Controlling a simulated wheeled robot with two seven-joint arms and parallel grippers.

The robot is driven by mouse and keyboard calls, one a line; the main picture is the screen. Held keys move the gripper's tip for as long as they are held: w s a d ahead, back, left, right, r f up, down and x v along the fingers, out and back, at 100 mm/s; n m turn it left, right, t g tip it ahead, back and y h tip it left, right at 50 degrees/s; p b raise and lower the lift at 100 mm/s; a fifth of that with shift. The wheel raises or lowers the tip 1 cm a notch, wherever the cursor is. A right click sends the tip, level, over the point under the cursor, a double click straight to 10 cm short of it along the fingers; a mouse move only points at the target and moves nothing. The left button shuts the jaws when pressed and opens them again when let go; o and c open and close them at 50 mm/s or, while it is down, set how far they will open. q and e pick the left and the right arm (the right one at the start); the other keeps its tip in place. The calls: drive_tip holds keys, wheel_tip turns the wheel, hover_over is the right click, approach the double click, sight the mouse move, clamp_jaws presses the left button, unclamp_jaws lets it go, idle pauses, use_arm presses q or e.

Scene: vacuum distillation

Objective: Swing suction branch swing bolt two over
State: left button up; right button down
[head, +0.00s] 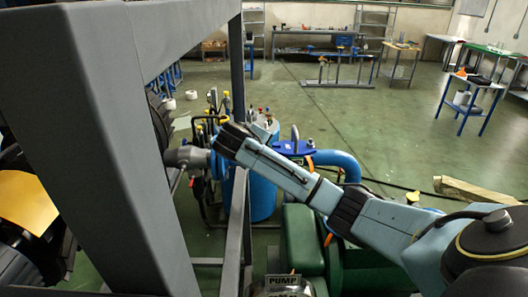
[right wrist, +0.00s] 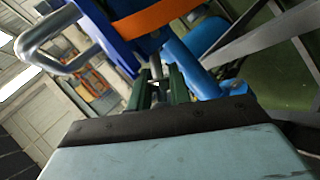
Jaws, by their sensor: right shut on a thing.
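My right arm reaches in from the right in the head view, with its gripper at a blue pipe assembly (head: 298,147) beside the grey frame. In the right wrist view my right gripper (right wrist: 160,84) has its dark fingers close together on a small grey rod, seemingly the swing bolt (right wrist: 156,67). The rod is below a blue flange part (right wrist: 110,35) with an orange band (right wrist: 155,17). A bent grey handle (right wrist: 45,40) sticks out left of it. The fingers hide most of the bolt, and its tilt is hard to tell. My left gripper is not in view.
A thick grey frame post (head: 115,130) stands close on the left. A grey pipe end (head: 185,157) lies near my right wrist. Open floor and benches are behind.

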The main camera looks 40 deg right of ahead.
drive_tip(key=c, duration=1.5)
unclamp_jaws()
drive_tip(key=shift+c, duration=0.2)
